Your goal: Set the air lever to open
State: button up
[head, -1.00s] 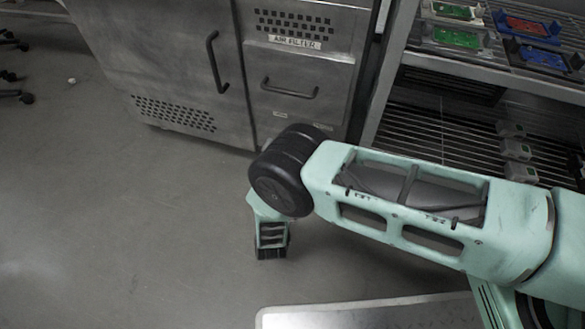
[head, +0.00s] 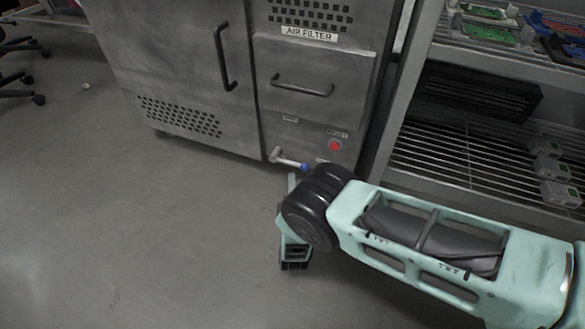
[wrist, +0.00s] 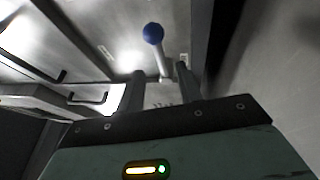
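The air lever is a pale handle (head: 284,160) with a blue ball end (head: 305,168), low on the front of the grey metal cabinet. In the head view it lies nearly level, sloping slightly down to the right. In the wrist view the blue ball (wrist: 153,33) and its handle (wrist: 161,62) show beyond my fingers. My gripper (wrist: 160,71) is open, its two dark fingers apart with nothing held between them. The lever base appears in the gap between the fingertips. In the head view my own arm hides most of the gripper.
A red button (head: 335,146) sits on the cabinet, right of the lever. A drawer handle (head: 302,86) and an "AIR FILTER" label (head: 309,34) are above. A wire shelf rack (head: 480,165) stands at right.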

aim_at(292, 162)
jog(key=shift+w+a+r+b, duration=0.1)
jog(key=shift+w+r+b, duration=0.3)
jog(key=shift+w, duration=0.85)
jog(key=shift+w+a+r+b, duration=0.1)
jog(key=shift+w+b, duration=0.45)
jog(key=shift+w, duration=0.75)
jog(key=shift+w+a+r+b, duration=0.15)
jog(key=shift+w+b, duration=0.35)
jog(key=shift+w, duration=0.75)
jog(key=shift+d, duration=0.15)
jog(key=shift+c, duration=0.4)
grip_shut()
